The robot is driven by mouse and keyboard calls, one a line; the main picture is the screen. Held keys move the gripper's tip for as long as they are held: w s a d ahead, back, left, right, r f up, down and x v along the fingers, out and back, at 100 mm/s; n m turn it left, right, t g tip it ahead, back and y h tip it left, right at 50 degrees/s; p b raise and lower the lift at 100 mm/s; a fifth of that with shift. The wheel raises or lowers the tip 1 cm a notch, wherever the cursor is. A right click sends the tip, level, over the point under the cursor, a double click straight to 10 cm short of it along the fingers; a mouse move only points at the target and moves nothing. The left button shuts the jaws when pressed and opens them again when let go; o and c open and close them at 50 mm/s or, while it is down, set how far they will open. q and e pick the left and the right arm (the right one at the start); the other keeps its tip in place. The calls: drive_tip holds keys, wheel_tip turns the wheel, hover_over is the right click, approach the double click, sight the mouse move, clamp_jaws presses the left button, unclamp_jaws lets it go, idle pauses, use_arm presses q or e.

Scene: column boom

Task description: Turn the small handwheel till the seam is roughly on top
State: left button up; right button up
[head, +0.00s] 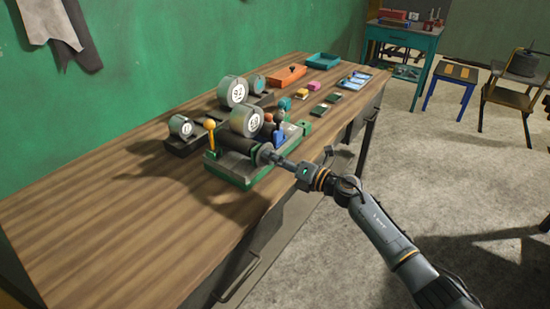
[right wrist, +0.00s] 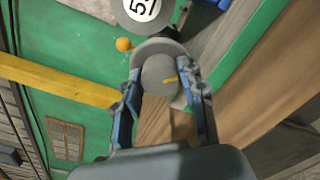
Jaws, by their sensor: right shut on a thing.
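The small handwheel (head: 265,153) is a grey round part at the near end of the green-based device (head: 236,172) on the bench. In the right wrist view its round grey face (right wrist: 157,76) sits between my fingers. My left gripper is not in view.
A numbered grey dial (head: 246,121) and a yellow-knobbed lever (head: 211,136) stand close by on the device. More dials, an orange tray (head: 287,77) and a teal tray (head: 323,61) lie farther back. The wooden bench's near left (head: 110,220) is clear.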

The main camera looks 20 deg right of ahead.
drive_tip(key=o, duration=1.1)
drive_tip(key=shift+o, duration=0.2)
drive_tip(key=v, duration=1.2)
drive_tip(key=shift+d+f, duration=0.1)
drive_tip(key=shift+f, duration=0.05)
